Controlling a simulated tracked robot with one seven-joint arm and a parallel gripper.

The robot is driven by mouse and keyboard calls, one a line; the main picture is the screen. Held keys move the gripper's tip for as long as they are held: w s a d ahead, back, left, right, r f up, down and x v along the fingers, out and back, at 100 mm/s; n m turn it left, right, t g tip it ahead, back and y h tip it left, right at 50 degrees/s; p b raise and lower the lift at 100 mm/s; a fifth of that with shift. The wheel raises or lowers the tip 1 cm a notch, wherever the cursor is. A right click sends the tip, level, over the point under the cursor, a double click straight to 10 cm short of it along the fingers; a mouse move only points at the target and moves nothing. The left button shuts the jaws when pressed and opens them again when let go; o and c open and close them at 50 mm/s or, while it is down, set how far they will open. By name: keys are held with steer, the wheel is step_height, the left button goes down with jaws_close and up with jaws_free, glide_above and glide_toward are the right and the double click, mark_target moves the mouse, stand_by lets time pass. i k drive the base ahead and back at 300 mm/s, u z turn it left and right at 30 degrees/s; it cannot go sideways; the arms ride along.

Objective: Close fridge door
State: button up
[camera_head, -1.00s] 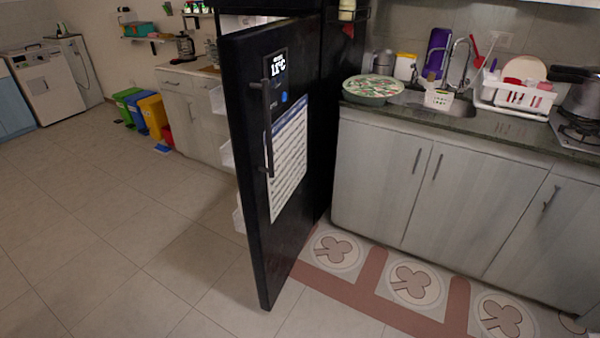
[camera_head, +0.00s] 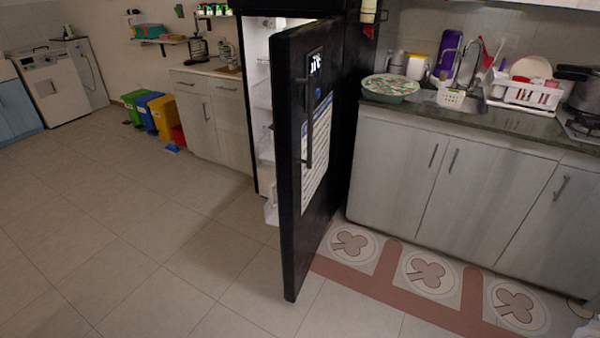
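The black fridge door (camera_head: 318,225) stands wide open in the middle of the head view and sticks out toward me, seen at a steep angle. Its vertical dark handle (camera_head: 308,140) is on the face turned to me, with a small lit display (camera_head: 315,63) and a printed sheet (camera_head: 316,150). Behind the door's left edge, the lit fridge interior (camera_head: 262,75) shows shelves and a pale door bin (camera_head: 271,213). The door hides much of the fridge. My gripper is not in view.
Tiled floor (camera_head: 170,245) is free to the left and in front of the door. To the right are cabinets (camera_head: 390,170) under a counter and a patterned mat (camera_head: 385,285). Colored bins (camera_head: 160,117) stand at the back left by a low cabinet (camera_head: 215,115).

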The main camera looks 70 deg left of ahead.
mark_target(301, 236)
steer(key=u, duration=0.1)
steer(key=i, duration=0.2)
steer(key=u, duration=2.15)
steer(key=k, duration=0.45)
steer(key=u, duration=0.3)
steer(key=i, duration=1.55)
steer(key=z, duration=0.15)
